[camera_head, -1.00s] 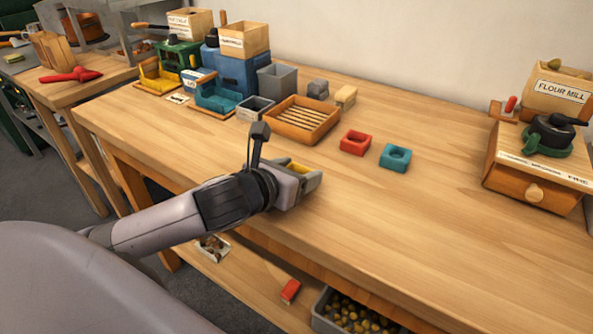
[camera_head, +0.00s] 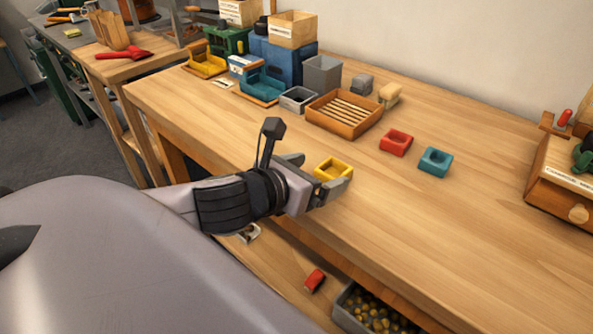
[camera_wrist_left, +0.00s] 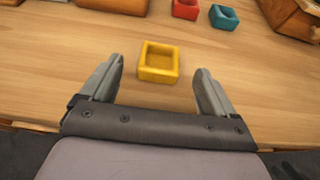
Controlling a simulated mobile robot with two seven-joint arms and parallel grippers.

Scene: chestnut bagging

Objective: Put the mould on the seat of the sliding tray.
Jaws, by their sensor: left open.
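A yellow mould (camera_head: 333,168), square with a hollow, lies on the table near its front edge; it also shows in the left wrist view (camera_wrist_left: 159,62). My left gripper (camera_head: 319,174) is open, low at the table edge. In the left wrist view its fingers (camera_wrist_left: 160,67) stand either side of the yellow mould, with gaps on both sides. A red mould (camera_head: 396,141) and a teal mould (camera_head: 435,161) lie farther right. At the back left, a teal tray (camera_head: 262,87) fronts a blue machine, and a yellow tray (camera_head: 207,64) fronts a green one. Which is the sliding tray, I cannot tell.
A slatted wooden tray (camera_head: 344,114), a small grey bin (camera_head: 298,99) and a taller grey box (camera_head: 322,73) stand at the back. A wooden mill (camera_head: 565,180) is at far right. A grey crate (camera_head: 350,307) sits on the shelf below. The table's front right is clear.

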